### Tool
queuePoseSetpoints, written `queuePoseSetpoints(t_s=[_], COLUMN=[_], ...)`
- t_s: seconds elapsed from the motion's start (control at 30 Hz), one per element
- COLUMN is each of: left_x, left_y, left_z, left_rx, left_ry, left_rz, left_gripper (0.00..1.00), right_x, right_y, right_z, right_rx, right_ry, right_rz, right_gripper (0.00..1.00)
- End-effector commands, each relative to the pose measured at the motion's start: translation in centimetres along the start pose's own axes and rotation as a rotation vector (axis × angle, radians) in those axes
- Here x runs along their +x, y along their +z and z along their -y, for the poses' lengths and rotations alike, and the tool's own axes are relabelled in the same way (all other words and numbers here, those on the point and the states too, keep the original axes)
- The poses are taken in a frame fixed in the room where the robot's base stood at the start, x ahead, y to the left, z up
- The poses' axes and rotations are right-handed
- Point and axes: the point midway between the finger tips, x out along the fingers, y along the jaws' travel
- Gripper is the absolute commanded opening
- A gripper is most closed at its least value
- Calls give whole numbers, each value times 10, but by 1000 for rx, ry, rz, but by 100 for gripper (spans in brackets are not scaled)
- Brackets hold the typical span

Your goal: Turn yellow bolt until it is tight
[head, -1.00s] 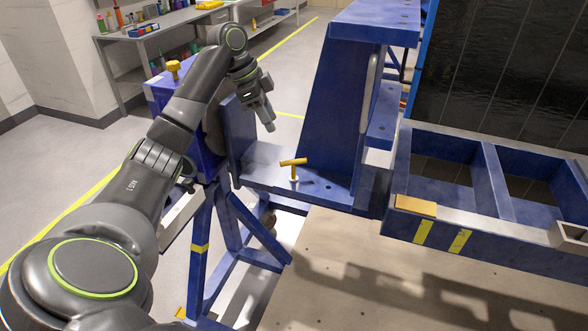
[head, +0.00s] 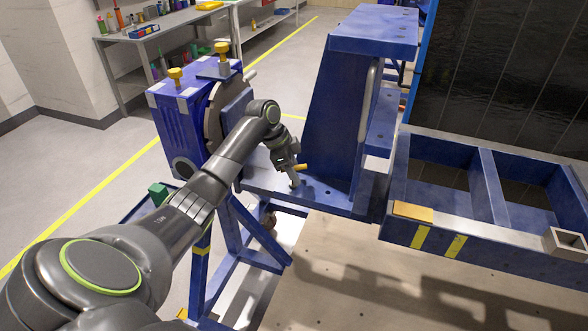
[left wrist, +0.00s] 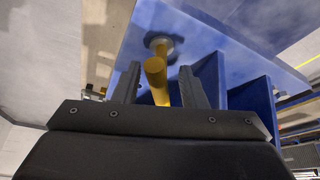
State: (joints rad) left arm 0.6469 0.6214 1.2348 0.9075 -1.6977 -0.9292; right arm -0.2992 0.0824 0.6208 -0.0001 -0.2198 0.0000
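The yellow bolt (head: 301,166) has a T-shaped handle and stands on the blue base plate (head: 325,195) of the jig. My left gripper (head: 293,178) is down at the bolt and hides much of it in the head view. In the left wrist view the yellow bolt (left wrist: 156,72) lies between the two fingers of my left gripper (left wrist: 158,88). Gaps show between the handle bar and both fingers, so the gripper is open around it. My right gripper is not in view.
A blue box (head: 182,120) with two yellow knobs (head: 222,50) stands left of the plate, beside a round disc. A tall blue upright (head: 340,110) rises behind the bolt. A blue frame (head: 490,255) with open bays lies to the right.

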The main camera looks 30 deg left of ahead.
Motion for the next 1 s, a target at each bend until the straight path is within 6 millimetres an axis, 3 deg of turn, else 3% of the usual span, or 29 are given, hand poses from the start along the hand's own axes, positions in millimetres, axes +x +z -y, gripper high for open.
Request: queuePoseSetpoints(t_s=[0.2,0.5,0.77,1.0], left_x=[0,0,0,0], left_y=[0,0,0,-1], left_z=[0,0,0,1], left_rx=[0,0,17,178], left_ry=[0,-1,6,73], left_rz=[0,0,0,-2], left_gripper=[38,0,0,0], right_x=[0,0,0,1], right_y=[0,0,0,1], right_z=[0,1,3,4], right_rx=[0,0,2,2], right_ry=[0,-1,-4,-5], right_rz=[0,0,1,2], right_gripper=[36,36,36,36])
